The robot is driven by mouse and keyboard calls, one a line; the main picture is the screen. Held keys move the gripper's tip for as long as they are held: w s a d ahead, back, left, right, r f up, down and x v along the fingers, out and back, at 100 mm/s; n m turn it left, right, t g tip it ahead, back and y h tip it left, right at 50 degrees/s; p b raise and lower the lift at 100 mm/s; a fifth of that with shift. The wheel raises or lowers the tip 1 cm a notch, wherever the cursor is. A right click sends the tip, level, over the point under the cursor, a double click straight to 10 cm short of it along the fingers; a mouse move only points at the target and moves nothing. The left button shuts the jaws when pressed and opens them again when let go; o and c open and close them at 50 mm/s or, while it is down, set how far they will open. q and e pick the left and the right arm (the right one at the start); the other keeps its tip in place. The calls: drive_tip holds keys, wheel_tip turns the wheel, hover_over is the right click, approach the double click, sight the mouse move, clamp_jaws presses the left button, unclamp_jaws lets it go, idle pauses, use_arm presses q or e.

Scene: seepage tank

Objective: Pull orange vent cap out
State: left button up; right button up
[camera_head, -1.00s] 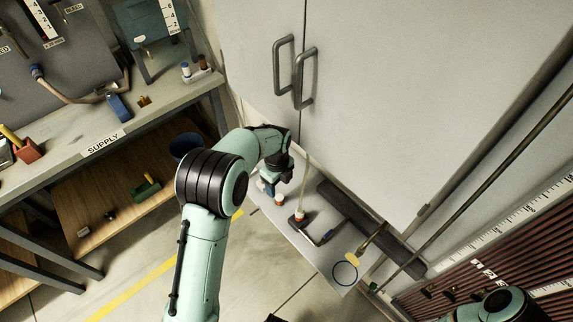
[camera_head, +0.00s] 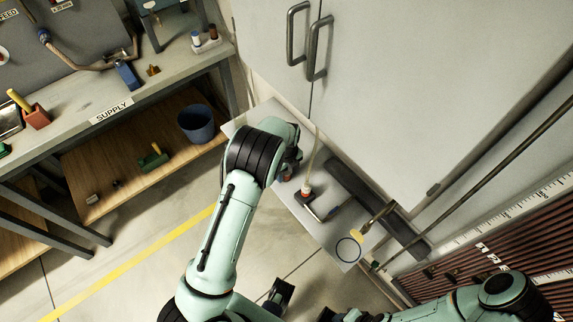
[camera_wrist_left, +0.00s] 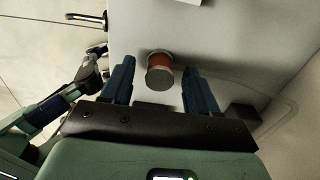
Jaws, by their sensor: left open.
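My left gripper (camera_wrist_left: 158,80) is open, with one blue finger on each side of the cap. A gap shows on both sides, so the fingers look apart from it.
A dark bar (camera_head: 365,200) and brass part (camera_head: 378,217) lie beyond. The grey cabinet (camera_head: 420,90) rises behind; the supply bench (camera_head: 165,98) is left.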

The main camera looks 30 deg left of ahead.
use_arm(q)
drive_tip(key=shift+f, duration=0.3)
drive_tip(key=c, duration=1.1)
drive_tip(key=shift+o, duration=0.3)
drive_tip(key=shift+r, duration=0.25)
clamp_jaws()
idle(0.9)
